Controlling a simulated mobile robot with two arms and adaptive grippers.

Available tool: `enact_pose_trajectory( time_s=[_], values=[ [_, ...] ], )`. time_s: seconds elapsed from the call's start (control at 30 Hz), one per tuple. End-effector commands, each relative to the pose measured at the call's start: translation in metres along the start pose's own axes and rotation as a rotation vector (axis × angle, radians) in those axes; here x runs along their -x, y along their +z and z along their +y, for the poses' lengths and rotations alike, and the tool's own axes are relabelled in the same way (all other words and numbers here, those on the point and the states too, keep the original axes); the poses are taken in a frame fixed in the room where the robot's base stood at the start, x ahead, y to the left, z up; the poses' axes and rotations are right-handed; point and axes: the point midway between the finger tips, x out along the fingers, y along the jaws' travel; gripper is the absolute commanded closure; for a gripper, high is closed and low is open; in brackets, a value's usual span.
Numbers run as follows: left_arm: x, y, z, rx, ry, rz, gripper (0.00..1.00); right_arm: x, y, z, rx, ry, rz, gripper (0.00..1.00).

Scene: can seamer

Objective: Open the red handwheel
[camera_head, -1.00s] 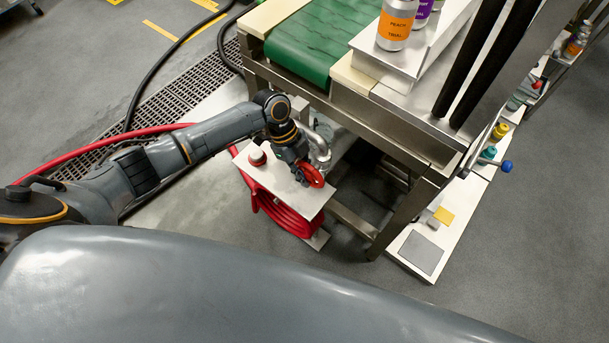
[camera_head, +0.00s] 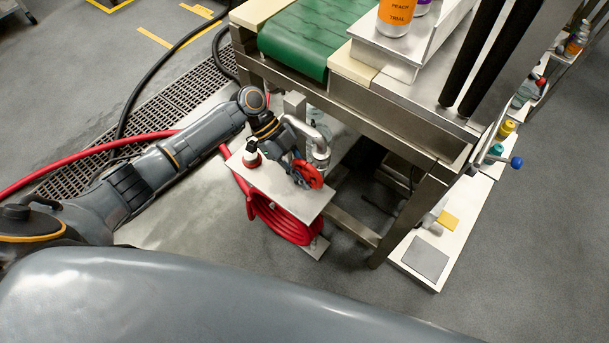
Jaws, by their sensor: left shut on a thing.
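The red handwheel (camera_head: 312,177) sits above the right part of a pale metal plate, beside a silver bent pipe (camera_head: 320,141). My left gripper (camera_head: 301,175) reaches down from the upper left and is shut on the handwheel at its left side. The fingers are small and dark here, and they hide part of the wheel. My right gripper is not in this view.
The pale plate (camera_head: 290,206) stands over a coiled red hose (camera_head: 282,222), with a red-and-white knob (camera_head: 252,158) on its left. The metal conveyor frame (camera_head: 400,152) with a green belt (camera_head: 312,38) rises close behind. Grey floor (camera_head: 170,228) is open at left.

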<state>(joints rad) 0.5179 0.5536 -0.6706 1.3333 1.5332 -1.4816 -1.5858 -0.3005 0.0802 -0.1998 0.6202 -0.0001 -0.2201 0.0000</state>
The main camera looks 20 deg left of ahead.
Motion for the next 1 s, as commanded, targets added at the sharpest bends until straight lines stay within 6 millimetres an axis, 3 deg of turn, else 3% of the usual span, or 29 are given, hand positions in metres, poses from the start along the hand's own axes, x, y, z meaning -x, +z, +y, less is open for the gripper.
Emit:
enact_pose_trajectory(
  time_s=[0.13,0.17,0.2,0.57,0.67,1.0],
  values=[
    [0.0,-0.001,-0.001,-0.001,-0.002,0.003,1.0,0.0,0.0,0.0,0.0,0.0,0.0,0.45],
    [0.0,-0.001,-0.001,-0.001,-0.002,0.003,0.8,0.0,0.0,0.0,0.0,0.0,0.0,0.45],
    [0.0,-0.001,-0.001,-0.001,-0.002,0.003,0.76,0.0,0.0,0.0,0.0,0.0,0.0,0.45],
    [0.005,0.0,-0.001,0.0,-0.002,0.0,0.76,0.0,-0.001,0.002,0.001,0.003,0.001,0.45],
    [0.017,0.0,-0.001,0.0,-0.003,-0.002,0.76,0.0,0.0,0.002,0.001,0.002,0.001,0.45],
    [0.087,0.0,-0.001,0.0,-0.004,-0.001,0.76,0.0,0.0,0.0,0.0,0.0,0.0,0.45]
  ],
)
